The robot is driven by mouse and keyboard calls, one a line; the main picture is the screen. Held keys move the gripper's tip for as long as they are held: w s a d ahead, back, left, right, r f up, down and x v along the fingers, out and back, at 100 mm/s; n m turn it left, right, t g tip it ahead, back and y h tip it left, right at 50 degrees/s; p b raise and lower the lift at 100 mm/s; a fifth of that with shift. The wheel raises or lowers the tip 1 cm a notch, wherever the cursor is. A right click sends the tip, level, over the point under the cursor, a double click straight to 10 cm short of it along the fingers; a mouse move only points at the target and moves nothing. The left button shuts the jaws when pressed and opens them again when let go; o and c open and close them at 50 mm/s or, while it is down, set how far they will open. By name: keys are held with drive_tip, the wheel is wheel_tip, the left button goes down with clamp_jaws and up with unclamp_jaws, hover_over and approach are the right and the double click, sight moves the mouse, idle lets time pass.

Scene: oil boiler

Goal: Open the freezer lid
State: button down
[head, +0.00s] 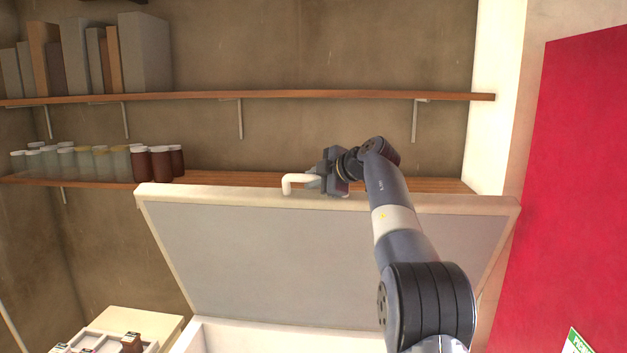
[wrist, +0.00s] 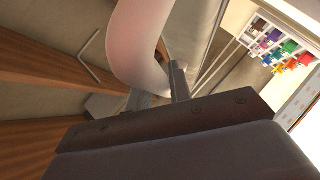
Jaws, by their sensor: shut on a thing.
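The freezer lid (head: 290,255) is raised and tilted steeply back, its grey inner face toward the head camera. A white freezer body (head: 260,338) shows below it at the bottom edge. The white bar handle (head: 297,179) sticks up at the lid's top edge. My gripper (head: 318,180) is at that edge, shut on the handle, with its fingers partly hidden in the head view. In the wrist view the curved handle (wrist: 139,45) fills the upper middle, right by the fingers.
A lower shelf (head: 90,182) with several jars (head: 157,164) is just behind the lid's top edge. An upper shelf (head: 300,96) holds boxes or binders (head: 145,52). A red panel (head: 575,190) stands at right. A tray of coloured items (wrist: 283,48) shows in the wrist view.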

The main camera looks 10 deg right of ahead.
drive_tip(key=c, duration=1.3)
unclamp_jaws()
drive_tip(key=shift+f, duration=0.1)
drive_tip(key=b+v, duration=0.1)
drive_tip(key=v, duration=0.9)
drive_tip(key=shift+s+b, duration=0.3)
drive_tip(key=shift+d, duration=0.1)
drive_tip(key=p+x, duration=0.1)
drive_tip(key=x, duration=0.9)
drive_tip(key=shift+w+a+p, duration=0.2)
drive_tip(key=shift+w+p, duration=0.15)
drive_tip(key=shift+w, duration=0.05)
drive_tip(key=shift+s, duration=0.3)
drive_tip(key=shift+w, duration=0.1)
